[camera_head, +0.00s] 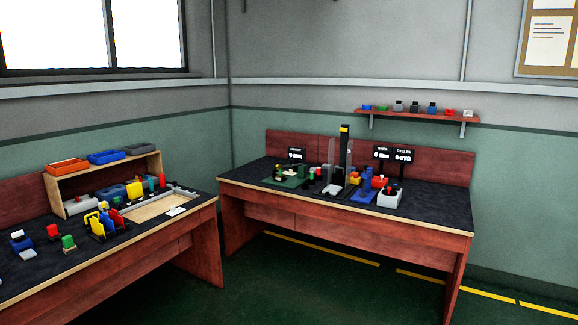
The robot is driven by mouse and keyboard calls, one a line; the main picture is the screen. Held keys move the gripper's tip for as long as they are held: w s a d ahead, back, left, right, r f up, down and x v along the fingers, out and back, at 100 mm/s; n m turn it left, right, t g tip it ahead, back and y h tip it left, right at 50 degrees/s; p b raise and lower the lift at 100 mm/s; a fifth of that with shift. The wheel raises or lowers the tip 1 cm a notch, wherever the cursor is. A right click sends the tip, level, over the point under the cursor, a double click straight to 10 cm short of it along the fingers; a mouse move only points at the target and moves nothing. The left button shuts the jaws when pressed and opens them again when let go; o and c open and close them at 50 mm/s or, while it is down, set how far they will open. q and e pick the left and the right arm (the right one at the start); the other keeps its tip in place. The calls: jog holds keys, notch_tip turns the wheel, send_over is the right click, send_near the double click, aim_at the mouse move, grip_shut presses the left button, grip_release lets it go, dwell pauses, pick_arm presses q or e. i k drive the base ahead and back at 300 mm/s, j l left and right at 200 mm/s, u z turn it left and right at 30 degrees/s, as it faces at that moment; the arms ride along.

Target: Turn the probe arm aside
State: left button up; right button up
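Neither of my grippers shows in the head view. A test station stands on the far workbench (420,200), some way off. It has a tall dark column (346,155) with a yellow top, with a clear panel beside it. A blue fixture (368,188) with red parts stands to the right of the column. A green plate (288,180) with small parts lies to its left. I cannot tell which of these small parts is the probe arm, or how it is turned.
A left workbench (95,262) holds colored parts and a wooden shelf (104,178) with bins. Open green floor (300,290) with yellow lines lies in front of the far bench. A wall shelf (417,116) holds several small items.

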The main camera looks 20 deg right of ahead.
aim_at(290, 161)
jog(key=i+l+z, duration=0.3)
jog(key=i, duration=0.2)
jog(key=i+z, duration=0.3)
jog(key=i, duration=0.15)
